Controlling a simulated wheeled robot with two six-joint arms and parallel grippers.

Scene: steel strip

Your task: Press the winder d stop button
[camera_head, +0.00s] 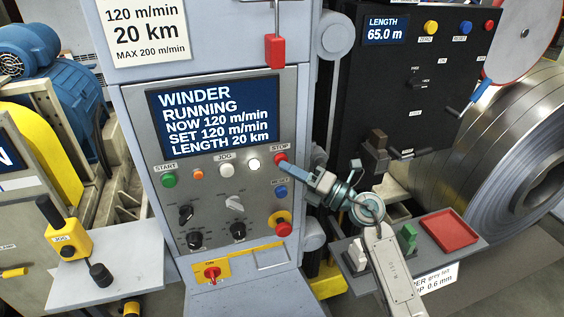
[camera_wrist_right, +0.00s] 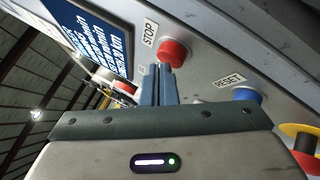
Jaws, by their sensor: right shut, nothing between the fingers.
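The red stop button (camera_head: 281,160) sits under the STOP label at the upper right of the winder's control panel (camera_head: 222,250). It also shows in the right wrist view (camera_wrist_right: 173,53), just beyond the fingertips. The panel's screen (camera_head: 215,115) reads WINDER RUNNING, NOW 120 m/min. My right gripper (camera_head: 284,166) is shut and empty, its blue fingers pointing at the stop button; in the right wrist view its fingertips (camera_wrist_right: 158,70) are right by the button's edge. I cannot tell whether they touch it. My left gripper is not in view.
A blue reset button (camera_head: 281,191) and a red emergency knob (camera_head: 283,226) on yellow lie below the stop button. A white button (camera_head: 254,164) is to its left, and a green start button (camera_head: 168,180) farther left. A red tray (camera_head: 448,229) is at the right.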

